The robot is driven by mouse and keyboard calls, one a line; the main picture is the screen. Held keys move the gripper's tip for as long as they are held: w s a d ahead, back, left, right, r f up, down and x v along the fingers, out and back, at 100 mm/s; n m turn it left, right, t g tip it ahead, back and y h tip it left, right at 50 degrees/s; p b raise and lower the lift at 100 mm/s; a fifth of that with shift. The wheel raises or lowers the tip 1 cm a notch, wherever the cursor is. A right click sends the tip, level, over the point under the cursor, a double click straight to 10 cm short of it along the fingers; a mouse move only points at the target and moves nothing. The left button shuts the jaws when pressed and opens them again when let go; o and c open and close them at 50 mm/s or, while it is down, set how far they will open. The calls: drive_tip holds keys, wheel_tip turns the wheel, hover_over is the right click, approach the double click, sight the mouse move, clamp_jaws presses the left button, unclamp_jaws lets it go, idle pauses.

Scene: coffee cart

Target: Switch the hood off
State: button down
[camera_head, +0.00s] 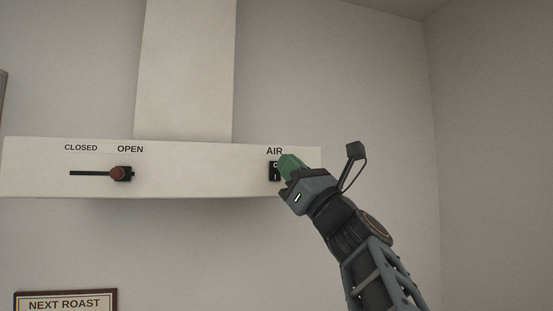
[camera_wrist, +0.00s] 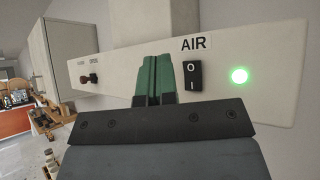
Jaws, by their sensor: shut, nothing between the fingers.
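The hood (camera_head: 215,160) is a pale panel with a duct above it on the wall. Its black rocker switch, marked O above and I below (camera_wrist: 193,77), sits under the label AIR. The switch also shows in the head view (camera_head: 273,172), partly beside my gripper. A green light (camera_wrist: 240,75) glows to the right of the switch. My gripper (camera_wrist: 154,62) has green fingers, shut and empty, just left of the switch in the wrist view. In the head view my gripper (camera_head: 288,163) overlaps the switch's right side. I cannot tell whether it touches the panel.
A slider with a reddish knob (camera_head: 118,173) stands at OPEN on the hood's left, with CLOSED at the other end. A NEXT ROAST sign (camera_head: 66,303) hangs below. Shelves with items (camera_wrist: 45,118) show at the left. The wall to the right is bare.

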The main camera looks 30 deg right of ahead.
sight(275, 171)
drive_tip(key=shift+w+d+r, duration=0.1)
drive_tip(key=shift+w+d, duration=0.1)
drive_tip(key=shift+w, duration=0.7)
drive_tip(key=shift+w+d+r, duration=0.1)
drive_tip(key=shift+w+d, duration=0.05)
drive_tip(key=shift+w, duration=0.75)
drive_tip(key=shift+w, duration=0.1)
idle(0.8)
drive_tip(key=shift+w+d, duration=0.1)
drive_tip(key=shift+w, duration=0.25)
drive_tip(key=shift+w+r, duration=0.1)
drive_tip(key=shift+w, duration=0.2)
idle(0.7)
drive_tip(key=shift+s+y, duration=0.2)
drive_tip(key=shift+y, duration=0.1)
drive_tip(key=shift+s+b, duration=0.5)
drive_tip(key=shift+s, duration=0.05)
